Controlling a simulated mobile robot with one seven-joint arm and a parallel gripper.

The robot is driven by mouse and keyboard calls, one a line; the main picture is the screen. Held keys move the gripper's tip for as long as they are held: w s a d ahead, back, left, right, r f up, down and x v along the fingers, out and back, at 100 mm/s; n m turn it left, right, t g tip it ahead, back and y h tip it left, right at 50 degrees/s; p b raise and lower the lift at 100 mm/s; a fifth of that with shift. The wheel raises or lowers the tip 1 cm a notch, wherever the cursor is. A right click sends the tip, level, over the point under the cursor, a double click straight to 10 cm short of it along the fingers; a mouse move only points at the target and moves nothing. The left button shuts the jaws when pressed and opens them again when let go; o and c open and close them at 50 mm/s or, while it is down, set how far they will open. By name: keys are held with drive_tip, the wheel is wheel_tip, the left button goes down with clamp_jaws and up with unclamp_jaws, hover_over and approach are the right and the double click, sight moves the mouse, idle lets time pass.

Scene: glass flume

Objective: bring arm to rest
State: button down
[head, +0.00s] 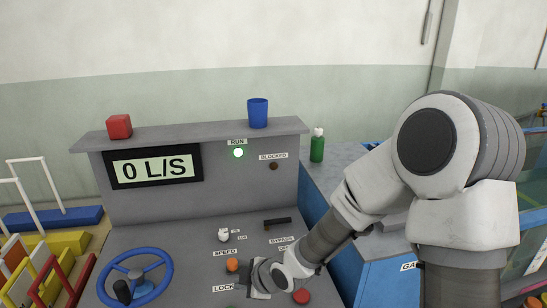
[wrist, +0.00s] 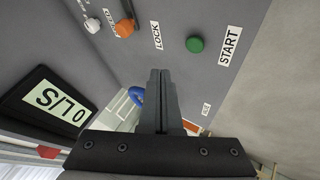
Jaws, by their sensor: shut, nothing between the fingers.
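My arm reaches in from the right of the head view, bent, over the grey control panel (head: 195,240). My gripper (head: 254,292) is low over the panel's front part, just right of the orange SPEED knob (head: 232,265). In the wrist view my gripper (wrist: 160,72) has its two dark fingers together with nothing between them. The orange knob (wrist: 125,28) and the green START button (wrist: 194,44) lie beyond the fingertips there. Whether the fingertips touch the panel I cannot tell.
The display (head: 154,166) reads 0 L/S. The RUN lamp (head: 238,153) glows green; the BLOCKED lamp (head: 274,166) is dark. A red block (head: 119,126) and blue cup (head: 257,113) stand on the ledge. A blue handwheel (head: 135,278), black BYPASS lever (head: 278,221) and red button (head: 301,296) are nearby.

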drive_tip(key=s+d+r+m+t+h, duration=0.1)
drive_tip(key=s+d+r+m+h, duration=0.15)
drive_tip(key=d+r+m, duration=0.4)
drive_tip(key=s+d+r+m+h, duration=0.2)
drive_tip(key=d+r+m+h, duration=0.15)
drive_tip(key=d+r, duration=0.55)
drive_tip(key=s+d+r+m, duration=0.3)
drive_tip(key=s+d+m, duration=0.1)
drive_tip(key=s, duration=0.3)
drive_tip(key=s+d+r+m, duration=0.3)
drive_tip(key=s+m, duration=0.2)
drive_tip(key=s, duration=0.3)
drive_tip(key=shift+d+r+g, duration=0.35)
drive_tip(key=shift+d+g, duration=0.05)
